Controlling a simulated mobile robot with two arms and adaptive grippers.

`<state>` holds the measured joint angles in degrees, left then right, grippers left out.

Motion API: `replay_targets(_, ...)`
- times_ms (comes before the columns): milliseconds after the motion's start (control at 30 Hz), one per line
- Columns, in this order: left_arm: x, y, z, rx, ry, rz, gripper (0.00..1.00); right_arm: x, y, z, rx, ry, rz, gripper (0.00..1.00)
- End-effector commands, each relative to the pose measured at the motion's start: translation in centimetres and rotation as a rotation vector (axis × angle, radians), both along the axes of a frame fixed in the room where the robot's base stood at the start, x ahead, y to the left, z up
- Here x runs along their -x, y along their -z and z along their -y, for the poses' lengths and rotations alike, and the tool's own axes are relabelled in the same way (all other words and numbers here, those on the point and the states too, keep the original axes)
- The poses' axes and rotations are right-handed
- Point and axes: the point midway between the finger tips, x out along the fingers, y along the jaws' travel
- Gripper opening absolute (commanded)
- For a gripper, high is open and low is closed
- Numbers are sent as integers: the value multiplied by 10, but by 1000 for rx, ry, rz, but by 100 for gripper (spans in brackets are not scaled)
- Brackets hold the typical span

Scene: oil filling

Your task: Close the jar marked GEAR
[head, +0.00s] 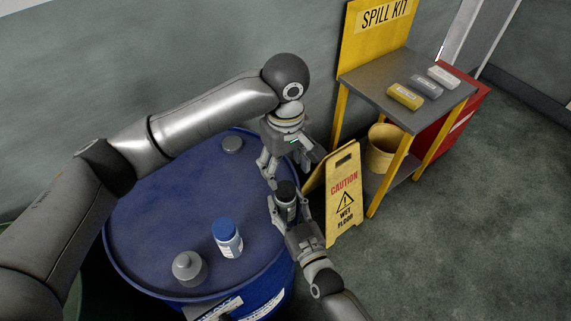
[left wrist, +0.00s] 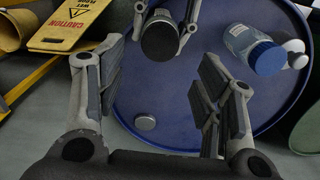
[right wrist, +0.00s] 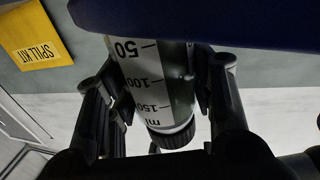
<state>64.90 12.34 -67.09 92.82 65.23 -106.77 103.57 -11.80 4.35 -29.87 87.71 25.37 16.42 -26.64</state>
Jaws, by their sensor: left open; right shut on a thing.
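A clear-sided jar with a black ribbed cap (head: 286,188) is upright at the right rim of the blue drum. In the right wrist view the jar (right wrist: 155,85) shows an ml scale; no GEAR mark is readable. The black cap (right wrist: 172,134) sits at the jar's mouth; how tight it is, I cannot tell. My right gripper (head: 287,208) is shut around the jar's body. My left gripper (head: 288,166) is open and empty just above and behind the cap. In the left wrist view the cap (left wrist: 160,41) lies beyond the open fingers (left wrist: 160,72).
A grey disc (head: 232,144) lies at the back. A yellow wet-floor sign (head: 344,200) and spill-kit stand (head: 400,75) are close on the right.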

Motion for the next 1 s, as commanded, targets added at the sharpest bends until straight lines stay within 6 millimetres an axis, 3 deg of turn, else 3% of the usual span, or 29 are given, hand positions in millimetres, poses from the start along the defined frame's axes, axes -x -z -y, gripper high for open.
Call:
replay_targets(567, 0, 3, 0, -1, -74, -2, 61, 0, 1, 0, 1, -1, -2, 0)
replay_targets(1000, 0, 63, -1, -2, -74, -2, 61, 0, 1, 0, 1, -1, -2, 0)
